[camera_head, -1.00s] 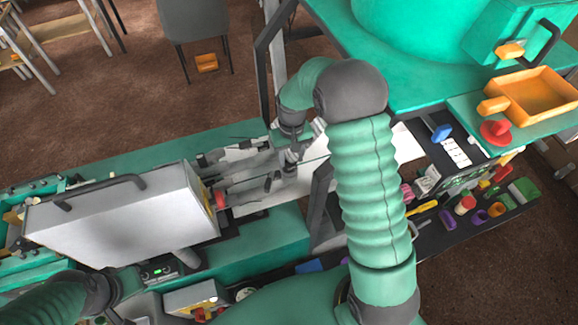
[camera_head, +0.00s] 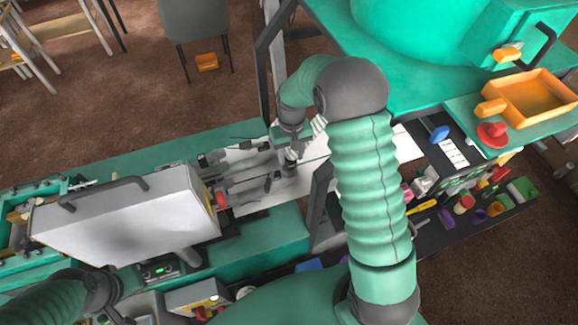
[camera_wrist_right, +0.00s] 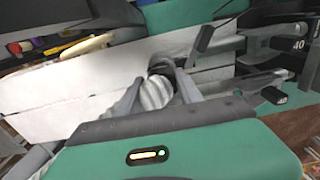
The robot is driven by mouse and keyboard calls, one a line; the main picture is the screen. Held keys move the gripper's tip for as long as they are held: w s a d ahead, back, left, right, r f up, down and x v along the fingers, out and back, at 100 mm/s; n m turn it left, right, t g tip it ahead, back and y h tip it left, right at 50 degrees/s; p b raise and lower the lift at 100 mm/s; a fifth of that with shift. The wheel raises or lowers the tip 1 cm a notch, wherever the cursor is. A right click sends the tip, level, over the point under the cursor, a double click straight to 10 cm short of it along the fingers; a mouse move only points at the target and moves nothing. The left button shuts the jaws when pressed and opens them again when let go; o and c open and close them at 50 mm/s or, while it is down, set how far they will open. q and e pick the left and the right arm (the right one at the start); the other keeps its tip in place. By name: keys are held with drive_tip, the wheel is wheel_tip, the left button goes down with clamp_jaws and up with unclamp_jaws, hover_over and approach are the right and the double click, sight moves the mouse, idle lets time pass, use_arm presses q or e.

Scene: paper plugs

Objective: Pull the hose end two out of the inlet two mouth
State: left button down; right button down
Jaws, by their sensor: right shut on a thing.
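My right gripper (camera_head: 289,162) is over the pale strip at the middle of the bench, beside several grey tubes (camera_head: 245,172). In the right wrist view, its jaws (camera_wrist_right: 158,88) are shut on a pale ribbed hose end (camera_wrist_right: 156,94). A dark ring shows at the far end of the held piece. The gripper covers part of the hose. I cannot tell which tube is inlet two, or whether the hose end still touches its mouth. My left arm shows at the lower left, but its gripper is out of view.
A large white box (camera_head: 120,215) with a dark handle stands left of the tubes. A teal machine (camera_head: 430,45) and an orange tray (camera_head: 530,97) stand at the right. Small coloured items lie on a dark shelf (camera_head: 425,225).

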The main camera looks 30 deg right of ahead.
drive_tip(key=shift+r+p, duration=1.05)
drive_tip(key=shift+r, duration=0.4)
drive_tip(key=shift+r+p, duration=1.25)
drive_tip(key=shift+r, duration=0.3)
drive_tip(key=shift+f, duration=0.1)
